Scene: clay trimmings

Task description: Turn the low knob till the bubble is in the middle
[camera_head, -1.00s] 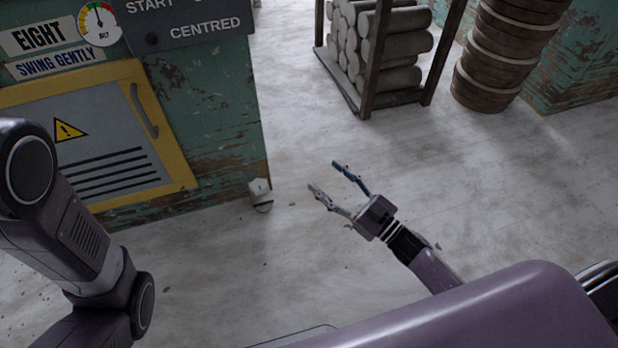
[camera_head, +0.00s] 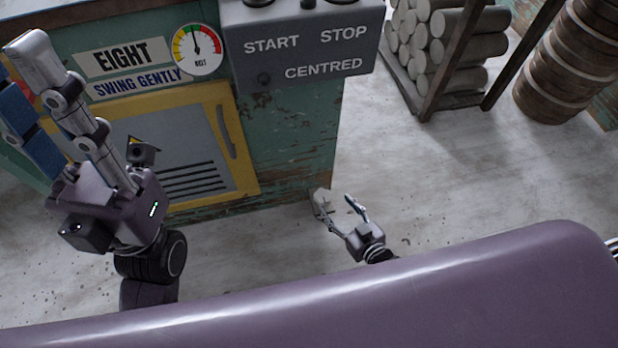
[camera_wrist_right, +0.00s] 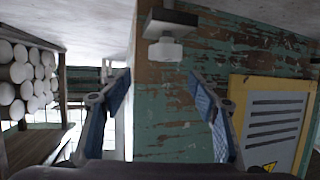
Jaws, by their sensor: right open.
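The low knob (camera_head: 321,202) is pale and faceted, close to the floor at the cabinet's (camera_head: 290,130) bottom right corner. In the right wrist view the low knob (camera_wrist_right: 165,50) hangs from a dark block, ahead of the fingers and between their lines. My right gripper (camera_head: 335,208) is open and empty, low beside the knob; its left finger overlaps the knob in the head view, and I cannot tell if they touch. I see no bubble in any view.
A grey control box (camera_head: 300,55) with START, STOP and CENTRED labels juts from the cabinet top, beside a round gauge (camera_head: 197,48). A yellow-framed door (camera_head: 228,130) is on the cabinet front. Floor between is clear.

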